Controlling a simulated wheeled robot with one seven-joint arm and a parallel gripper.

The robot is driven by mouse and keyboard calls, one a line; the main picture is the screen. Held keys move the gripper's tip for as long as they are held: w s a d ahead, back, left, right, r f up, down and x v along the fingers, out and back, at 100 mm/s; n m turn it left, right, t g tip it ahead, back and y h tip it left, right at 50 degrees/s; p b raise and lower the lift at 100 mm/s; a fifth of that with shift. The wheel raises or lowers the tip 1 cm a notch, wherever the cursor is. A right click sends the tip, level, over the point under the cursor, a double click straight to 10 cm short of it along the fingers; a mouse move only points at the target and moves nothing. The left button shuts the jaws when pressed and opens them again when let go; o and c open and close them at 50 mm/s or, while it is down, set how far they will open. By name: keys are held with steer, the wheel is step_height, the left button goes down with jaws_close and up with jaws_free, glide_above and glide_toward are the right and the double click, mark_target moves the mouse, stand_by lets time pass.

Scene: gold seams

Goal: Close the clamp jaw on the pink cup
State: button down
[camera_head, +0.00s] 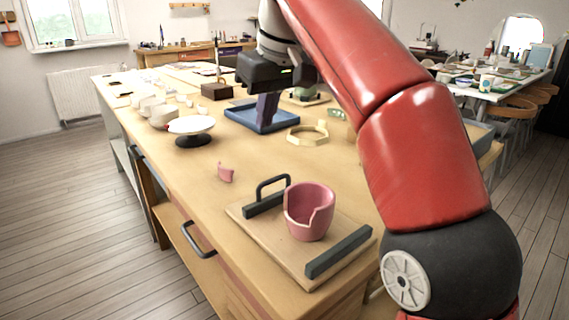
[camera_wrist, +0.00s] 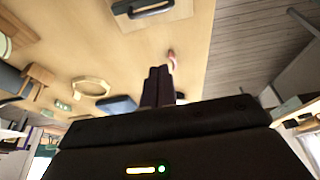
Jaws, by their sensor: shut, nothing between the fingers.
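The pink cup (camera_head: 310,216) stands upright on the wooden clamp board (camera_head: 285,255), with a notch broken out of its rim. A dark jaw with a loop handle (camera_head: 272,185) lies behind and left of the cup; I cannot tell whether it touches. A second dark jaw (camera_head: 338,252) lies in front, with bare board between it and the cup. The handled jaw also shows in the wrist view (camera_wrist: 150,9); the cup does not. My gripper (camera_head: 265,120) is shut and empty over the blue tray area, well behind the clamp. Its fingers show in the wrist view (camera_wrist: 158,78).
A pink shard (camera_head: 225,172) lies on the table left of the clamp. A blue tray (camera_head: 240,112), a yellowish ring (camera_head: 308,134) and a white dish on a dark stand (camera_head: 192,125) are farther back. Table between shard and ring is clear.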

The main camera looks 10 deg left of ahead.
steer(key=b+x, duration=0.2)
steer(key=x, duration=0.8)
steer(key=shift+s, duration=0.1)
steer(key=shift+s+d+f+b, duration=0.15)
steer(key=shift+s+d+b, duration=0.8)
steer(key=shift+d, duration=0.3)
steer(key=shift+s+d, duration=0.3)
steer(key=s+d+b, duration=0.1)
steer(key=s+d, duration=0.1)
steer(key=d, duration=0.1)
steer(key=shift+s, duration=0.25)
steer(key=shift+a, duration=0.1)
